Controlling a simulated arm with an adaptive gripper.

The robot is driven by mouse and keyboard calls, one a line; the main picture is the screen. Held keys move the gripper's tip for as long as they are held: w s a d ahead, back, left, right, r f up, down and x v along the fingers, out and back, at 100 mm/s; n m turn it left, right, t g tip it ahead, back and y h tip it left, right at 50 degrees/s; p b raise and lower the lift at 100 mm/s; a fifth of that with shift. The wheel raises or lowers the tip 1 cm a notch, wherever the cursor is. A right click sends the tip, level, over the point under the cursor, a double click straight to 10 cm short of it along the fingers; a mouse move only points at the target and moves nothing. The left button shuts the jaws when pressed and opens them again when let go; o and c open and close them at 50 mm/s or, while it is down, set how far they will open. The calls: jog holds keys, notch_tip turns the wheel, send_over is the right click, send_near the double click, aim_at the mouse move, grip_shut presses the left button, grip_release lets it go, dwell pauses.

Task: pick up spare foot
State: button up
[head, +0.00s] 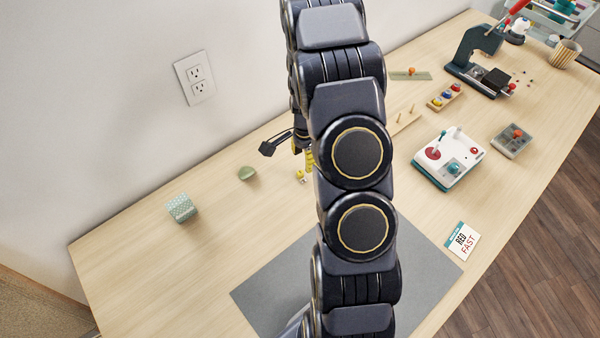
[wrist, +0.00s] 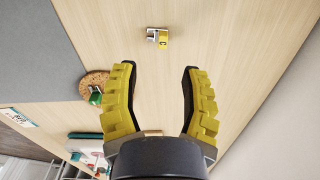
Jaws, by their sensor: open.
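The spare foot, as far as I can tell, is a small metal and yellow piece (wrist: 157,37) lying on the bare wood in the wrist view, ahead of my fingertips. A small yellow and light piece also shows in the head view (head: 300,175), just below my gripper (head: 308,160). In the wrist view, my gripper (wrist: 159,69) is open, with its yellow ridged fingers spread apart and nothing between them. The piece lies beyond the tips, roughly in line with the gap, not touched. My arm hides much of the middle of the table in the head view.
A green piece on a cork disc (wrist: 95,77) lies left of my fingers in the wrist view. A sage-green item (head: 247,173) and a patterned block (head: 182,208) stand left in the head view. A grey mat (head: 265,288) lies in front. A white control box (head: 448,158) stands right.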

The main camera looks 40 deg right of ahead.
aim_at(300, 172)
jog(key=shift+w+a+f, duration=0.1)
jog(key=shift+a+f, duration=0.1)
jog(key=shift+f, duration=1.4)
jog(key=shift+w+a+f, duration=0.1)
jog(key=shift+a+f, duration=0.1)
jog(key=shift+f, duration=1.35)
grip_shut()
